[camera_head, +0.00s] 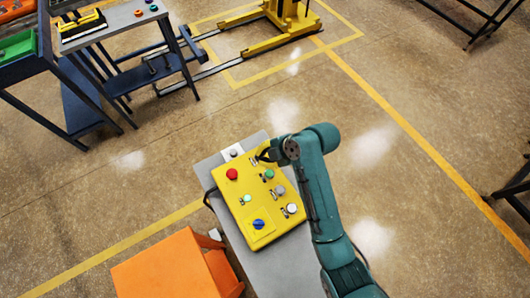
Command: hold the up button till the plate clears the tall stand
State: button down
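A yellow control box (238,218) lies on a narrow grey table (275,267). It carries a red button (231,174), a green button (269,173), pale round buttons (292,208), a small green light or button (247,199) and a blue knob (258,224). Labels are too small to read, so I cannot tell which is the up button. My gripper (264,156) is over the box's far right edge, near the green button. Whether it touches anything is unclear, and its fingers are too small to read. I cannot make out the plate or the tall stand.
A yellow machine base (270,42) stands on rails at the top, inside yellow floor lines. A blue-legged table (112,22) with small coloured items is at upper left. An orange cabinet (170,270) is at lower left. The middle floor is clear.

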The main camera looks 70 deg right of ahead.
aim_at(267, 171)
jog(key=shift+s+d+f, duration=0.2)
jog(key=shift+s+d, duration=0.15)
jog(key=shift+s, duration=0.2)
notch_tip(267, 171, down, 8)
jog(key=b, duration=0.7)
jog(key=shift+w+f, duration=0.1)
jog(key=shift+f, duration=0.3)
jog(key=shift+f, duration=0.1)
dwell(0.5)
jog(key=shift+f+b, duration=0.3)
jog(key=shift+f, duration=0.05)
